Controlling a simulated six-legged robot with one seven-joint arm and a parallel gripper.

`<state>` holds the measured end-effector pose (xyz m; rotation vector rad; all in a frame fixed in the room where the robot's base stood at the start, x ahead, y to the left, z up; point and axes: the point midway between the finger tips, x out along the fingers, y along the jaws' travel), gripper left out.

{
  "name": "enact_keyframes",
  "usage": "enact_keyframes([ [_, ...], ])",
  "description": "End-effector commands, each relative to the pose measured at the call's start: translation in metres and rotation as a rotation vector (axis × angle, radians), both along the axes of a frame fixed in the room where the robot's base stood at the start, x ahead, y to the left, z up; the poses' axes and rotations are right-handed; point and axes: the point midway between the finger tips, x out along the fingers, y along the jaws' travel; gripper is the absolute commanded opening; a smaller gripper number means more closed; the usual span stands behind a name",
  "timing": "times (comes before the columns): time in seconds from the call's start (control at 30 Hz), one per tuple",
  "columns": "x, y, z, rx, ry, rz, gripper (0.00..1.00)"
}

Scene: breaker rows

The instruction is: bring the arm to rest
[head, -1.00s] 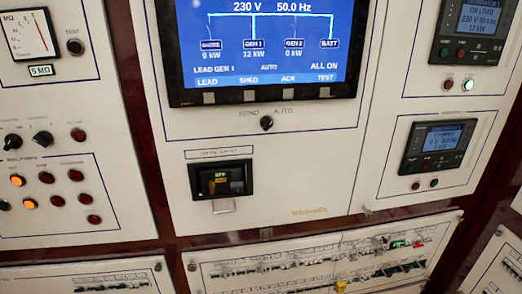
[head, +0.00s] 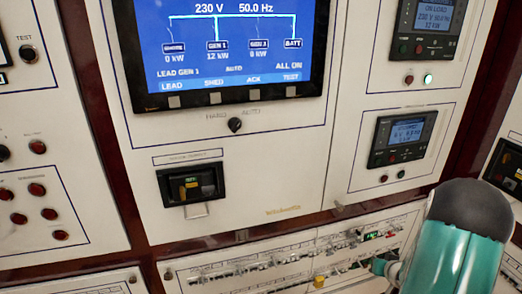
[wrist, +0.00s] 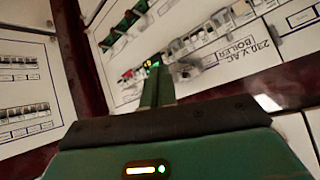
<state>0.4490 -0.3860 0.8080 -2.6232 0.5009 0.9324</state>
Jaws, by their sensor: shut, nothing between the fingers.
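My gripper shows in the wrist view (wrist: 158,82) as green fingers held together, pointing at the breaker row panel (wrist: 215,62). Nothing is seen between the fingers. The fingertips overlap the row near a small green-lit display; whether they touch it I cannot tell. In the head view my teal arm with a dark rounded joint fills the lower right corner. It hides part of the lower breaker panel (head: 215,262), and the gripper cannot be made out clearly there.
A large blue screen (head: 235,50) is at the top, with a rotary knob (head: 235,125) and a main breaker (head: 191,184) below it. Two small controllers stand at right, the lower one (head: 402,138) above my arm. A second breaker panel (wrist: 25,95) is at left in the wrist view.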

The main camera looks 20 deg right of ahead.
Motion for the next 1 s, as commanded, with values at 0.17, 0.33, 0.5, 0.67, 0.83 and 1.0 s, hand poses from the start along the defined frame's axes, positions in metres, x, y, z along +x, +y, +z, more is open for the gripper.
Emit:
enact_keyframes([
  [0.17,0.025,0.032,0.076,-0.125,0.072,0.009,0.0],
  [0.33,0.031,0.076,0.139,-0.199,0.133,0.013,0.0],
  [0.5,0.023,0.13,0.193,-0.233,0.187,0.033,0.0],
  [0.67,0.002,0.186,0.234,-0.235,0.232,0.072,0.0],
  [0.83,-0.034,0.249,0.267,-0.209,0.278,0.144,0.0],
  [1.0,-0.081,0.311,0.289,-0.166,0.32,0.255,0.0],
])
